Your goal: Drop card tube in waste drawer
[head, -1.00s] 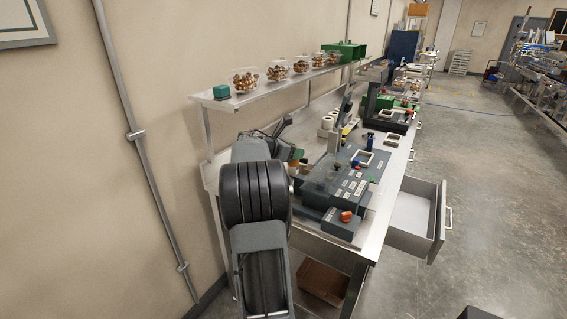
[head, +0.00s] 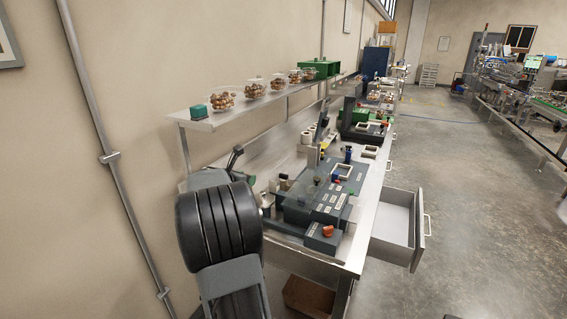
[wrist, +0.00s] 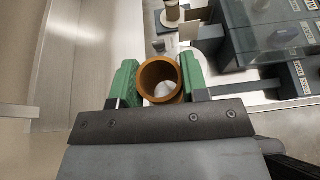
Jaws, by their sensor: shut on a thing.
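The brown card tube (wrist: 144,74) is in the wrist view, seen end-on with its round opening facing the camera. My gripper (wrist: 159,78) is shut on it, with a green finger pad at each side. In the head view, the pulled-out drawer (head: 394,222) is at the right side of the bench, and the inside that shows looks empty. My arm fills the lower left of the head view, left of the bench and away from the drawer. The tube and fingertips cannot be made out clearly there.
The steel bench (head: 352,240) carries a dark machine (head: 318,203) with an orange knob between my arm and the drawer. A shelf (head: 205,125) with several clear bowls runs above the bench. A brown box (head: 308,297) is underneath. The floor right of the drawer is clear.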

